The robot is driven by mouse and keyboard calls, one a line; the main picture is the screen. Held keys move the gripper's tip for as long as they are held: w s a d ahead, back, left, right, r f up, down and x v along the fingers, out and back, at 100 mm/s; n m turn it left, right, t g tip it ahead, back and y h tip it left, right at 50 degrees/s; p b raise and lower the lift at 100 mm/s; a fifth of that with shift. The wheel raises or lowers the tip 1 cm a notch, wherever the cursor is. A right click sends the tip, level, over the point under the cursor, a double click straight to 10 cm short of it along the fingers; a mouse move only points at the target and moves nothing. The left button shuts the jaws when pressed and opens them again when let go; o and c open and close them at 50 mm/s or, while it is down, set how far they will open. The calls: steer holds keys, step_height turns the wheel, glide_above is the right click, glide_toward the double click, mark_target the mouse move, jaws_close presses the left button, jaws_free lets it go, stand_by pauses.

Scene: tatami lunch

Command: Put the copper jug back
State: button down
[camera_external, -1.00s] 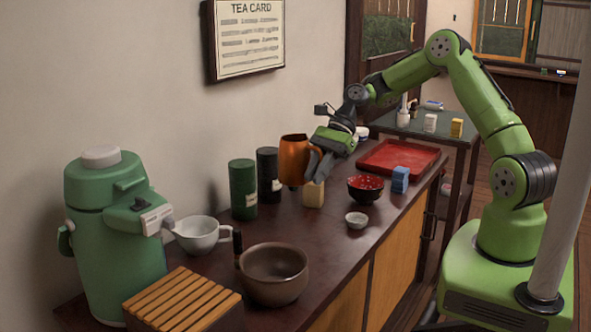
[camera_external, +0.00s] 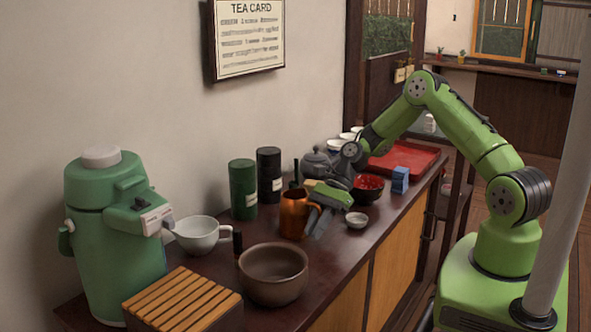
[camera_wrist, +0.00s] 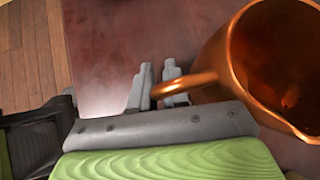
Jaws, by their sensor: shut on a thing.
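The copper jug (camera_external: 293,214) is upright, low over the dark counter or standing on it; I cannot tell if its base touches. In the wrist view the jug (camera_wrist: 282,60) fills the right side, with its open mouth showing. My gripper (camera_external: 314,224) is on the jug's right side, its fingers shut on the handle. In the wrist view my gripper (camera_wrist: 158,92) has the curved handle between its two grey fingers.
Green (camera_external: 243,190) and black (camera_external: 269,175) canisters stand behind the jug by the wall. A brown bowl (camera_external: 273,291) and white cup (camera_external: 203,248) are nearer. A small white bowl (camera_external: 357,220), red bowl (camera_external: 368,196) and blue box (camera_external: 400,180) stand to the right.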

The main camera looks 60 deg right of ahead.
steer(key=shift+r, duration=0.1)
steer(key=c, duration=1.1)
jaws_free()
steer(key=p+v, duration=0.4)
steer(key=v, duration=0.8)
steer(key=s+a+r+n+h, duration=0.4)
steer(key=s+r+n+h, duration=0.3)
steer(key=s+r+n, duration=0.6)
steer(key=s+r+n+t, duration=0.1)
steer(key=s+r+n, duration=0.1)
steer(key=s, duration=0.2)
steer(key=s+r+n+t+h, duration=0.1)
steer(key=s+r+n, duration=0.1)
steer(key=s, duration=0.3)
steer(key=s+r+n+t, duration=0.2)
steer(key=s+r, duration=0.1)
steer(key=s, duration=0.1)
steer(key=shift+s+d+h, duration=0.15)
steer(key=shift+d+h, duration=0.25)
